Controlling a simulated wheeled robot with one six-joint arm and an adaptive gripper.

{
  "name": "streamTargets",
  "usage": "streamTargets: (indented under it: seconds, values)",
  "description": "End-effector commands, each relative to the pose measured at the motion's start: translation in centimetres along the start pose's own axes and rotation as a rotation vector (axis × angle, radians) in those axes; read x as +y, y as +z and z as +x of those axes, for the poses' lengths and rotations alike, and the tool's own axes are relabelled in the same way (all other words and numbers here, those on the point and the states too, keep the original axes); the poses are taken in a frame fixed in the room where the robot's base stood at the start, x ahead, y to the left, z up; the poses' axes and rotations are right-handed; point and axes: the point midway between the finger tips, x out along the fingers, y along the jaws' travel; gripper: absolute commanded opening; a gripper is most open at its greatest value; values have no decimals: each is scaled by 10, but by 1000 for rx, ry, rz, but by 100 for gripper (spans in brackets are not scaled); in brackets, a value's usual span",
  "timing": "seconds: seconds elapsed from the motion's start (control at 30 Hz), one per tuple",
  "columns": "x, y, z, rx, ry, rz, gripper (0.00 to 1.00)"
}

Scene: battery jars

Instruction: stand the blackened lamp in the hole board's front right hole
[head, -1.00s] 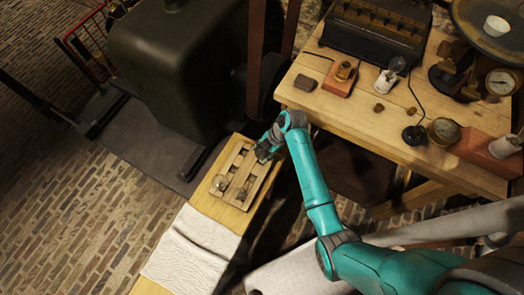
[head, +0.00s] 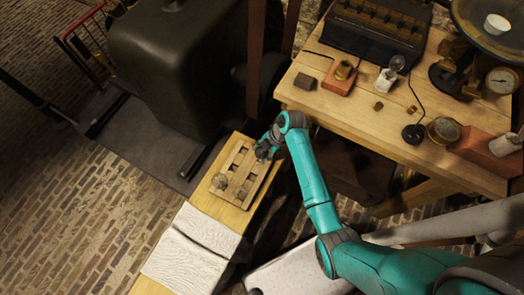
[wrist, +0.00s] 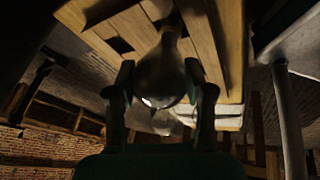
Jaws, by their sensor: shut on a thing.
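The hole board (head: 262,180) is a wooden board with square holes, lying on a narrow wooden bench. My gripper (head: 264,150) is at its upper right end in the head view. In the wrist view my gripper (wrist: 160,72) is shut on a dark, smoky glass lamp (wrist: 160,88), with one finger on each side of the bulb. The lamp's narrow neck points at the board, close to a hole; I cannot tell how far it is inside. An empty hole (wrist: 120,45) shows beside it.
A white folded cloth (head: 190,248) lies on the bench below the board. A big dark metal casing (head: 180,60) stands at the left. The workbench (head: 380,140) at the right carries a brick-red block with a brass fitting (head: 341,77), a small lamp (head: 388,78) and gauges.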

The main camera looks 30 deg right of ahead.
Motion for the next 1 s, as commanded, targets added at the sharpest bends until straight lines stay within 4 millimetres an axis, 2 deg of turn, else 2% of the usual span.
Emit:
streamTargets:
  seconds: [0.37,0.4,0.5,0.83,1.0]
  values:
    - [0,1,2,0,0,0,10]
    - [0,1,2,0,0,0,60]
    - [0,1,2,0,0,0,82]
    - [0,1,1,0,0,0,82]
    - [0,1,-16,-1,2,0,82]
